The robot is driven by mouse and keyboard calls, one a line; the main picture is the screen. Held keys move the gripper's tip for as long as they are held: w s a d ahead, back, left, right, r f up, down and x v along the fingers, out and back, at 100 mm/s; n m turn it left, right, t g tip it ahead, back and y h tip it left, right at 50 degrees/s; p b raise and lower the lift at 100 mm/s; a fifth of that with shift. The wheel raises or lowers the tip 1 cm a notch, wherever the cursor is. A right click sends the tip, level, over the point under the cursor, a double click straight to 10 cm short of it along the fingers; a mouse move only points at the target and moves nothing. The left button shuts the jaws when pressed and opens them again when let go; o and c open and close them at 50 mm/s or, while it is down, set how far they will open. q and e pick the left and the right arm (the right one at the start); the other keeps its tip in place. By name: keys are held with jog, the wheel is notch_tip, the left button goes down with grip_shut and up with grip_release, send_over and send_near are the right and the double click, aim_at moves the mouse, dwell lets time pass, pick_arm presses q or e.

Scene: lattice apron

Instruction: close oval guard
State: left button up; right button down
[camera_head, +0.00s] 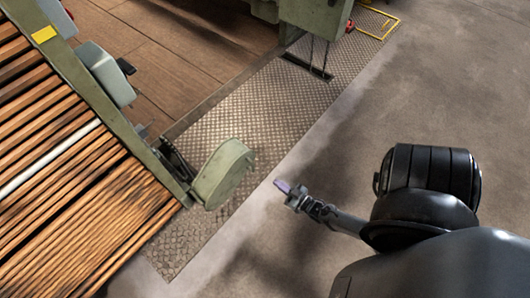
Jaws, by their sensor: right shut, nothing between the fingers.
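A pale green rounded guard (223,174) sits at the front corner of the green machine frame, beside a dark bracket. It stands out from the frame over the metal plate, and its hinge side is partly hidden. My right gripper (282,187) is shut and empty, a short way right of the guard and apart from it. My right arm reaches in from the lower right. My left gripper does not show.
A slatted wooden bed (75,200) in a green frame fills the left. A diamond-plate strip (270,110) runs beside wooden boards (165,50). A second green machine part (315,15) stands at the top. Bare concrete floor (430,95) lies open on the right.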

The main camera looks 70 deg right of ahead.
jog(key=s+d+h+p, duration=0.1)
jog(key=s, duration=0.1)
jog(key=m+b, duration=0.1)
jog(key=b, duration=0.3)
send_near(250, 156)
jog(key=x, duration=0.5)
jog(key=shift+w+d, duration=0.1)
jog(key=shift+d, duration=0.1)
jog(key=shift+w+d+r+b, duration=0.1)
jog(key=shift+w+b, duration=0.1)
jog(key=shift+w, duration=0.1)
jog(key=shift+w+d+b, duration=0.1)
jog(key=shift+w+b, duration=0.05)
jog(key=shift+w, duration=0.2)
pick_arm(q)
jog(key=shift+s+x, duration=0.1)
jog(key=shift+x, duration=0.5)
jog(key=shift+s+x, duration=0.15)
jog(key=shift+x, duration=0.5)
pick_arm(e)
jog(key=shift+w, duration=0.1)
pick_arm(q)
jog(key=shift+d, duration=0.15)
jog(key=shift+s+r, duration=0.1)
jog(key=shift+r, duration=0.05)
